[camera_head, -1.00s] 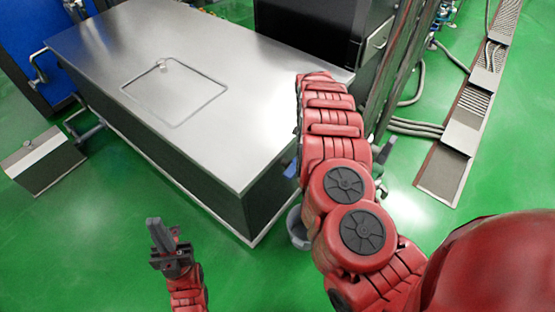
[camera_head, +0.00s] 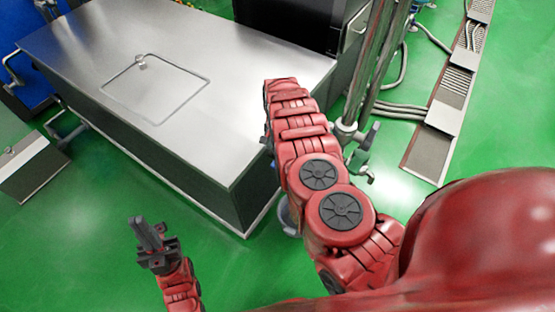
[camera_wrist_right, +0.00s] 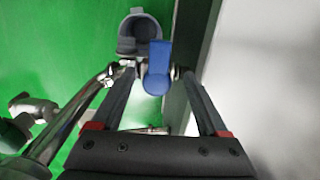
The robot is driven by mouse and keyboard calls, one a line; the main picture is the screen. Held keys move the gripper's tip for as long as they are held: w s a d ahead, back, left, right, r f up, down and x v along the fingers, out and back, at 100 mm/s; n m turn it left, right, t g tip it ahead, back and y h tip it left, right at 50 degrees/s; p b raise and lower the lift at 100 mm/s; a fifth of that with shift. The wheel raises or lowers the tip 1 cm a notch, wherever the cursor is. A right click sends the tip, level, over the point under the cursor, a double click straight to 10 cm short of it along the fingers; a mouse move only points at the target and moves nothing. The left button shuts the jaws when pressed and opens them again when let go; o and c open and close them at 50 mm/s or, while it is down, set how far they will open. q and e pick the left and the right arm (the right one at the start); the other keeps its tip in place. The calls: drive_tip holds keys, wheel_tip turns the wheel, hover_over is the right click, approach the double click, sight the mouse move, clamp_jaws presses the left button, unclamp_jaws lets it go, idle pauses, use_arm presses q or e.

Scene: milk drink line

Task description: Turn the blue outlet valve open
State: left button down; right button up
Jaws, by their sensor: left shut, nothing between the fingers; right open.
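The blue outlet valve handle (camera_wrist_right: 157,70) shows in the right wrist view, beside the dark side of the tank. My right gripper (camera_wrist_right: 159,76) is open, with one finger on each side of the blue handle; I cannot tell whether either finger touches it. In the head view my right arm's red links hide the right gripper and the handle. My left gripper (camera_head: 150,239) is shut and empty, over the green floor at the lower left, well apart from the tank.
A steel tank (camera_head: 245,95) with a square lid fills the upper left. A grey bucket (camera_wrist_right: 139,30) stands close to the handle. Metal pipes (camera_head: 368,75) rise right of my right arm. A floor drain channel (camera_head: 443,113) runs at the right. Green floor is clear in front.

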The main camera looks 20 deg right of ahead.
wheel_tip(320, 180, down, 7)
drive_tip(key=b, duration=0.3)
drive_tip(key=shift+s+r, duration=0.1)
drive_tip(key=shift+f+b, duration=0.35)
drive_tip(key=shift+f, duration=0.2)
clamp_jaws()
idle(0.9)
